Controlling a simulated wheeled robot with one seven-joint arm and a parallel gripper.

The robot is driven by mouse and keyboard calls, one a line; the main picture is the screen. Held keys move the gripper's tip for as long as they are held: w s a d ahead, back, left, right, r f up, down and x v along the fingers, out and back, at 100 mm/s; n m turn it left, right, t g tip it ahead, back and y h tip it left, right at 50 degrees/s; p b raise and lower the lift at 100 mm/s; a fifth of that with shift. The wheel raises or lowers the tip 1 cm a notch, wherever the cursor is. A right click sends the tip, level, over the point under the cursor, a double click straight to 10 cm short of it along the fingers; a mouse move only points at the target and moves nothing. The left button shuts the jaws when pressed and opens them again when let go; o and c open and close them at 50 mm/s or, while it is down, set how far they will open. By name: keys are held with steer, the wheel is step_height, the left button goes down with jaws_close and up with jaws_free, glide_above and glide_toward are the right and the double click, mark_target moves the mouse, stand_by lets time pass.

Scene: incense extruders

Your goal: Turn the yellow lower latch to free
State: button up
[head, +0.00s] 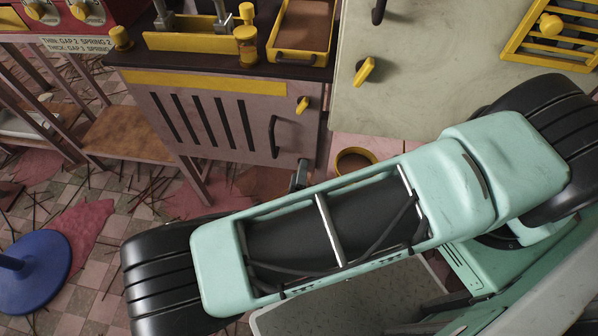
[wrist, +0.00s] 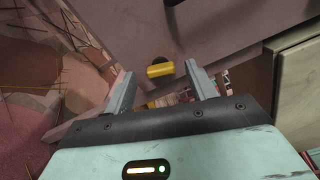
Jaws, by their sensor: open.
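The yellow lower latch (wrist: 160,71) shows in the wrist view as a short yellow bar lying roughly level, in front of a dark round mount on the cabinet's grey-pink panel (wrist: 140,35). My gripper (wrist: 160,68) is open. Its two grey fingers stand on either side of the latch in the picture, and I see no contact. I cannot tell how far the fingertips are from it. In the head view the cabinet (head: 215,125) has another yellow latch (head: 303,104) high on its door, beside a dark handle (head: 275,137). The lower latch is hidden there by my arm.
A pale cabinet with a yellow handle (head: 364,71) stands to the right. A yellow tray (head: 303,30) and yellow-topped parts sit on the cabinet top. A blue round base (head: 35,272) stands on the littered tiled floor at left. Thin sticks lie around.

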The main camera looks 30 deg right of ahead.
steer(key=v, duration=1.6)
steer(key=shift+p, duration=0.3)
steer(key=shift+s+a, duration=0.1)
steer(key=d+r+m+g+y+p, duration=0.1)
steer(key=r+m+g+y+p, duration=0.2)
steer(key=r, duration=1.6)
steer(key=d+r+m+g+y+p, duration=0.2)
steer(key=r+m+g+y+p, duration=0.2)
steer(key=r+m+p, duration=0.9)
steer(key=w+d+r+m+g+y+p, duration=0.1)
steer(key=r+m+g+y+p, duration=0.3)
steer(key=r+m, duration=1.5)
step_height(320, 180, up, 6)
steer(key=d+g+p, duration=0.1)
steer(key=g+p, duration=0.2)
steer(key=shift+f+m+g+p, duration=0.15)
steer(key=shift+m+g+p, duration=0.15)
steer(key=shift+m+p, duration=0.1)
